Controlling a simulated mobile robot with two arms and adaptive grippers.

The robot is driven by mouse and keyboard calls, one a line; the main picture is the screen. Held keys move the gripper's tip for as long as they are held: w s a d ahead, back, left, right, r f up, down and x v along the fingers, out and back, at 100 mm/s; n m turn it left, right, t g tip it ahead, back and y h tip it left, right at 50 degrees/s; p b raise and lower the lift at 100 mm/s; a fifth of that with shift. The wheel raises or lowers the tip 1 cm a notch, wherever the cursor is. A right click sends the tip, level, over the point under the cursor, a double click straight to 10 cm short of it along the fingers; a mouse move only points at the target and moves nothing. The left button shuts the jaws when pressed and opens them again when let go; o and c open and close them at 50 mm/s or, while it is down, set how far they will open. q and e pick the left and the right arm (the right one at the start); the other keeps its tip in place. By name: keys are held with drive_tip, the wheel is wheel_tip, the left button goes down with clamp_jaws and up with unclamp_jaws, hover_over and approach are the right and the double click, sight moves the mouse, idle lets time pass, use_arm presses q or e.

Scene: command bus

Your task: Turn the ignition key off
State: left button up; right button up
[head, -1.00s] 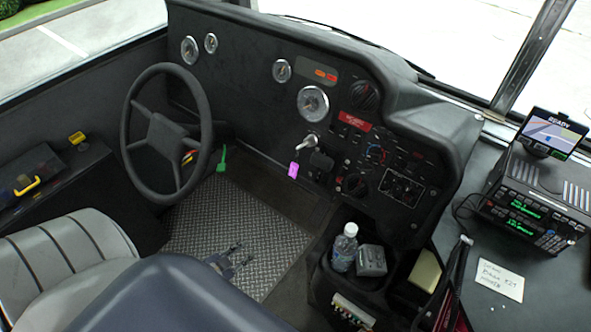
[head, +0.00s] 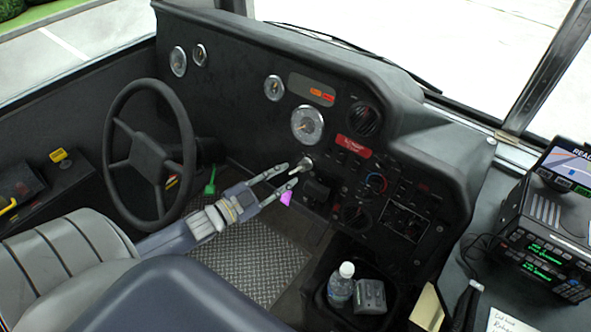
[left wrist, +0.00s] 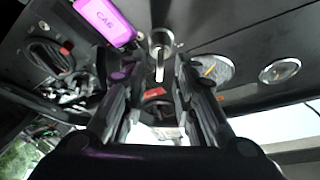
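The ignition key (head: 303,164) is a silver key in its switch on the dark dashboard, below the large round gauge. A purple tag (head: 287,198) hangs below it. My left gripper (head: 288,175) reaches in from the left with its fingers spread, just short of the key. The purple tag (left wrist: 104,21), with lettering, is beyond the left finger. The key's exact switch position is not readable. My right gripper is not in view.
The steering wheel (head: 150,155) stands left of the key, with a green-handled item (head: 210,182) beside it. A switch panel (head: 403,220) lies to the right. A water bottle (head: 341,286) and a grey box (head: 370,296) sit in the console tray below.

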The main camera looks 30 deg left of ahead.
sight(290, 174)
use_arm(q)
drive_tip(key=x, duration=0.3)
drive_tip(key=shift+w, duration=0.2)
drive_tip(key=shift+w+d, duration=0.15)
drive_tip(key=shift+w, duration=0.2)
drive_tip(key=shift+w+d, duration=0.1)
drive_tip(key=shift+w, duration=0.15)
clamp_jaws()
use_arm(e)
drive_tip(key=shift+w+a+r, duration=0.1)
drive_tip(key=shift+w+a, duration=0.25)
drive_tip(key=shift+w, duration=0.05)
